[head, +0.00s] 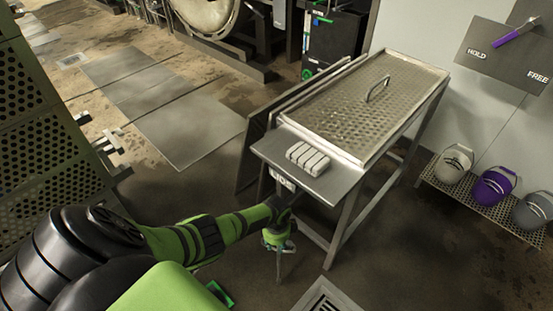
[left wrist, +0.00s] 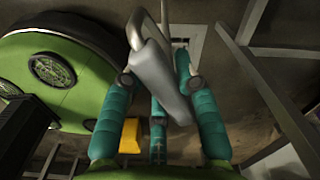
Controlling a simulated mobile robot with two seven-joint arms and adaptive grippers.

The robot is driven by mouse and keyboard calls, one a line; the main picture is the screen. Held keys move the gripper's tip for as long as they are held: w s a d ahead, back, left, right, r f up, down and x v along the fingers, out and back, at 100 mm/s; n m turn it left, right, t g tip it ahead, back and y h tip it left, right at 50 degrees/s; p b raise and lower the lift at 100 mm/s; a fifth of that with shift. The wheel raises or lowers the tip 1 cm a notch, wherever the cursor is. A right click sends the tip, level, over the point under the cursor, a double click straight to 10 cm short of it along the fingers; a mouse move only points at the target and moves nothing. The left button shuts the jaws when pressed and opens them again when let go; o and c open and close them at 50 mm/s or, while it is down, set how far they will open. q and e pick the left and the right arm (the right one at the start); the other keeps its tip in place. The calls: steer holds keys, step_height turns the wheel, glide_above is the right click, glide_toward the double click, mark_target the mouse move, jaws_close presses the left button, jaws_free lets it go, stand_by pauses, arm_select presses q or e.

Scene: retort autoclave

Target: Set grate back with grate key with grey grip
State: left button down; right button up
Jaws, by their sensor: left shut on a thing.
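My left gripper (head: 279,240) hangs low in front of the metal table in the head view. In the left wrist view its teal fingers (left wrist: 160,105) are closed around a grey grip (left wrist: 163,75), the handle of the grate key. A thin metal rod, the key's shaft (head: 278,265), points down below the gripper in the head view. A slotted floor grate with a pale frame (head: 326,294) lies at the bottom edge, right of the gripper and partly cut off. I cannot tell how it sits in its opening. My right gripper is not in view.
The metal table (head: 262,149) carries a perforated tray (head: 345,112) with a handle and a grey ribbed block (head: 307,158). A low rack (head: 440,184) with several pails stands at right. Floor near the grate is clear.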

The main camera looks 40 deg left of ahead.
arm_select(q)
steer(key=shift+m, duration=0.3)
steer(key=shift+d, duration=0.15)
